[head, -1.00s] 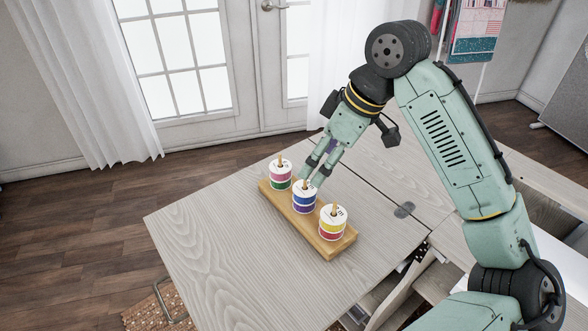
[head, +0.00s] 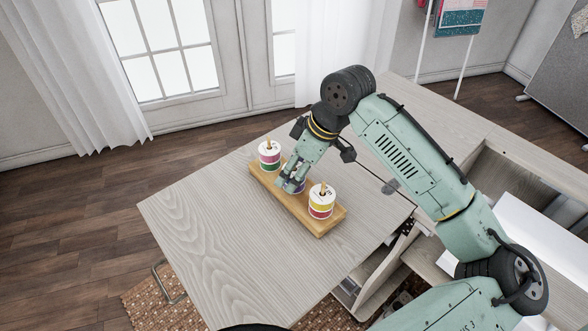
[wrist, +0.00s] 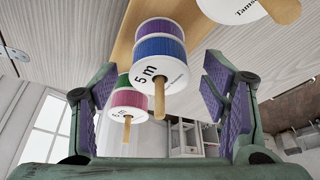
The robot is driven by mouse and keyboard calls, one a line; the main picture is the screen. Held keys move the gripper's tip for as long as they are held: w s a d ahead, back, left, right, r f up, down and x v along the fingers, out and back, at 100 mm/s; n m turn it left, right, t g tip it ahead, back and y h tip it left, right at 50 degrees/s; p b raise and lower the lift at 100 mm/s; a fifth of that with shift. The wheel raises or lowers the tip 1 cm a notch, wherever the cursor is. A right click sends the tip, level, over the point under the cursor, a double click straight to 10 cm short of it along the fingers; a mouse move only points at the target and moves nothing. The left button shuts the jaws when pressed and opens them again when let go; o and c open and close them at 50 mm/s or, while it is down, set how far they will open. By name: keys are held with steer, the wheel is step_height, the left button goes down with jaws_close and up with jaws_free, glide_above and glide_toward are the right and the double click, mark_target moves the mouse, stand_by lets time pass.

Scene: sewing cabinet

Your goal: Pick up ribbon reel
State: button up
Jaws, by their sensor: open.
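Three reel stacks stand on pegs along a wooden base (head: 312,224). The middle stack, blue and purple with a white "5 m" label, shows in the wrist view (wrist: 160,48); in the head view my gripper mostly hides it. My gripper (head: 291,186) is open above the middle stack; in the wrist view its purple-padded fingers (wrist: 158,78) stand on either side of that stack's peg (wrist: 159,103). The pink and green stack (head: 269,156) is at the left end. The red and yellow stack (head: 321,203) is at the right end.
The base sits on a pale wood tabletop (head: 205,220), with free room to its left and in front. The open cabinet with compartments (head: 375,262) is at the right.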

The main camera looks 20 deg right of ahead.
steer(key=shift+c, duration=0.5)
steer(key=c, duration=1)
step_height(320, 180, up, 10)
steer(key=shift+b, duration=0.9)
